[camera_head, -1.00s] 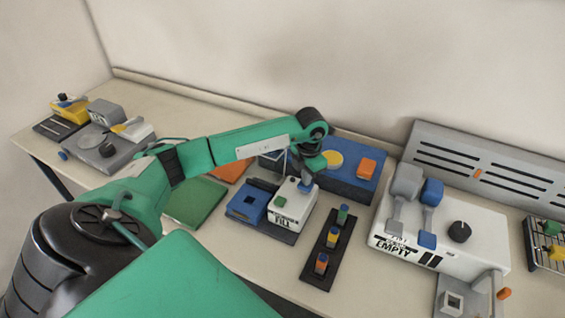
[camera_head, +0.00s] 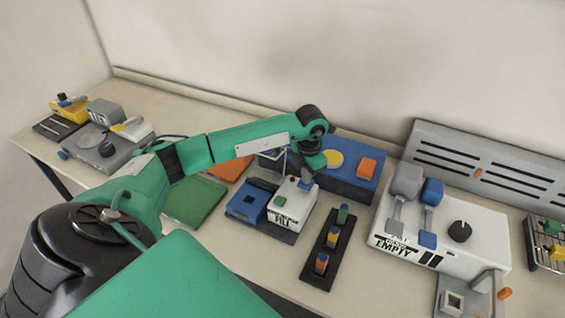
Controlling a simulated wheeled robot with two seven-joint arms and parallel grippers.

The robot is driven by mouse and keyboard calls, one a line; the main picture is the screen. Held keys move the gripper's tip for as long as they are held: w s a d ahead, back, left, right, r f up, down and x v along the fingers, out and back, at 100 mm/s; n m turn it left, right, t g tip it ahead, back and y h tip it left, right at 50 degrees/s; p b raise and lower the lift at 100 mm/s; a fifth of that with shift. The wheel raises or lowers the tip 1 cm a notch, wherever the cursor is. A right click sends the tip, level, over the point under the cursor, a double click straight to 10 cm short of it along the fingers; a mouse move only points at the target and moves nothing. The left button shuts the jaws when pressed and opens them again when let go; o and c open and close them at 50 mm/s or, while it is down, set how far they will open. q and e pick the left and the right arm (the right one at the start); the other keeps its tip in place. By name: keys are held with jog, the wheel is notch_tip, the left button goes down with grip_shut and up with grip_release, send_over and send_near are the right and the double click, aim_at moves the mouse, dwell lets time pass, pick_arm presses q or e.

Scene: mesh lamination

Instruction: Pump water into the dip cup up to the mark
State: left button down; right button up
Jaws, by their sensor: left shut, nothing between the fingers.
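A white unit labelled FILL (camera_head: 287,217) with a green button (camera_head: 280,201) stands on a dark base mid-table. A blue block with a square opening (camera_head: 246,206) sits at its left; I cannot tell if this is the dip cup. A clear box-like vessel (camera_head: 270,163) shows behind the FILL unit, partly hidden by my arm. No water level or mark can be made out. My left gripper (camera_head: 306,185) is shut and empty, pointing down at the top of the FILL unit; I cannot tell if it touches. My right gripper is out of view.
A dark rack with several coloured pegs (camera_head: 318,270) lies right of the FILL unit. A blue box with an orange block (camera_head: 366,168) is behind. A white machine labelled EMPTY (camera_head: 440,240) fills the right. Green (camera_head: 192,208) and orange sheets lie left.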

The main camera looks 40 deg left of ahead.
pick_arm(q)
jog(key=shift+r+p, duration=1.25)
jog(key=shift+r, duration=1.6)
jog(key=shift+f, duration=0.1)
